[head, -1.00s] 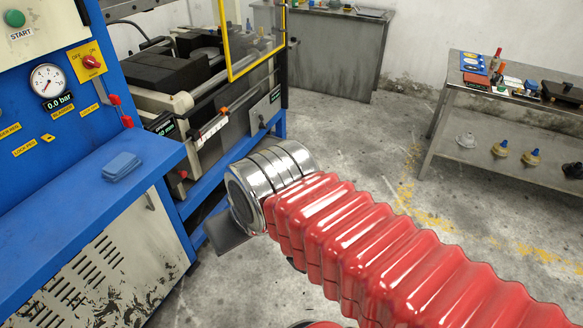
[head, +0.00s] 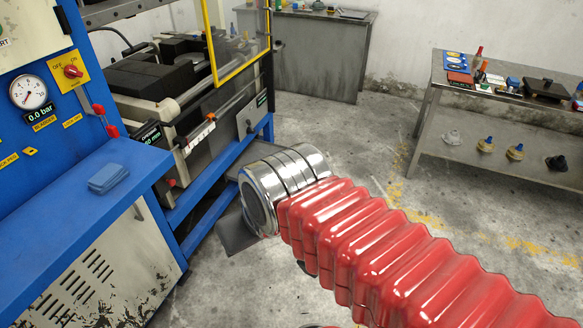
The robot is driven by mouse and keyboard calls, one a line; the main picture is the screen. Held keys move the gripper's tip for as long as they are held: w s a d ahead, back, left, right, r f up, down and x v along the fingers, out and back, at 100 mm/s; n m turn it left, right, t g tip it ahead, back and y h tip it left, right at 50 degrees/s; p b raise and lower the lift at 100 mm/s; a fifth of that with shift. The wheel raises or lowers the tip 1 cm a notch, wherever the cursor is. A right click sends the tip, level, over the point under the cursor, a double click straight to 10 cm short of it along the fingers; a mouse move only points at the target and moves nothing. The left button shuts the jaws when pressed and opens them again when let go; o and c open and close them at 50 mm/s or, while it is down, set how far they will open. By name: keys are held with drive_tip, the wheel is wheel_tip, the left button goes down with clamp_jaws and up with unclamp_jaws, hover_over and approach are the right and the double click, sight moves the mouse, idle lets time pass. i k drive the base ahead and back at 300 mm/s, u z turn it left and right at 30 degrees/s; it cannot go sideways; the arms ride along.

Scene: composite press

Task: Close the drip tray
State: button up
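I cannot pick out the drip tray for certain. The press (head: 185,85) stands at the left on a blue frame (head: 222,165), and my arm hides part of its lower front. My wrist is a shiny metal cylinder at the end of my red ribbed arm, in front of the frame's right end. A flat dark grey part below the wrist seems to belong to my gripper (head: 237,232). Its fingertips are hidden, so I cannot tell whether it is open or shut, or whether it touches anything.
A blue control cabinet with a gauge (head: 28,92) and a blue shelf (head: 75,215) fills the left. A folded blue cloth (head: 108,178) lies on the shelf. A metal bench (head: 510,100) with tools stands right, a grey cabinet (head: 320,55) behind. The floor between is clear.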

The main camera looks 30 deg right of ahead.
sight(256, 149)
drive_tip(key=z, duration=0.9)
drive_tip(key=i, duration=1.95)
drive_tip(key=u, duration=0.35)
drive_tip(key=i, duration=0.75)
drive_tip(key=u, duration=0.4)
